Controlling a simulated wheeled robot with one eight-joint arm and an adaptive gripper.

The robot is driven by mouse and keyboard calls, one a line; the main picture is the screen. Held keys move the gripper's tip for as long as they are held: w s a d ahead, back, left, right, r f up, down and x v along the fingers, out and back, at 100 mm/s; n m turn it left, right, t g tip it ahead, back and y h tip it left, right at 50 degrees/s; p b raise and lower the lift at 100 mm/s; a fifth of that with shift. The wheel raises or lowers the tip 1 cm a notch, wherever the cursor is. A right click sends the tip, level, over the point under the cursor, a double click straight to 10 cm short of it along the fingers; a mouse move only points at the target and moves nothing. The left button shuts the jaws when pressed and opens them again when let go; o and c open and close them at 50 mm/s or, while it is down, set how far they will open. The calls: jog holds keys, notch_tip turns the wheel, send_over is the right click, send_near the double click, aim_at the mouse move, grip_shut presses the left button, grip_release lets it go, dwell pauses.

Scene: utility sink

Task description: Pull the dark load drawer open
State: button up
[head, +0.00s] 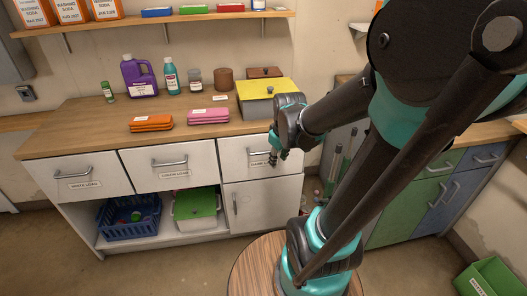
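Three white drawer fronts run along the wooden counter (60,137). The left drawer (80,170) has a label that seems to read "white load". The middle drawer (190,175) has a label too small to read surely. The right drawer (235,153) sits flush; its label is partly covered and only "load" is fairly legible, so it is likely the dark load drawer. My gripper (273,163) is in front of this drawer's right part, at handle height, hiding much of the handle. I cannot tell whether its fingers touch the handle or are open or shut.
A cupboard door (262,203) is below the right drawer. A yellow-lidded box (268,90) stands on the counter above. Below left are a blue basket (130,217) and a green-lidded bin (196,203). A round wooden stool or table (250,270) stands in front.

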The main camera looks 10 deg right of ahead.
aim_at(265, 153)
jog(key=w+a+r+n+g, duration=0.1)
jog(key=w+r+n, duration=0.3)
jog(key=w+n, duration=0.25)
jog(key=w+r+n, duration=0.3)
jog(key=w+n, duration=0.2)
jog(key=w, duration=0.3)
jog(key=x, duration=1.7)
jog(key=shift+a, duration=0.1)
grip_shut()
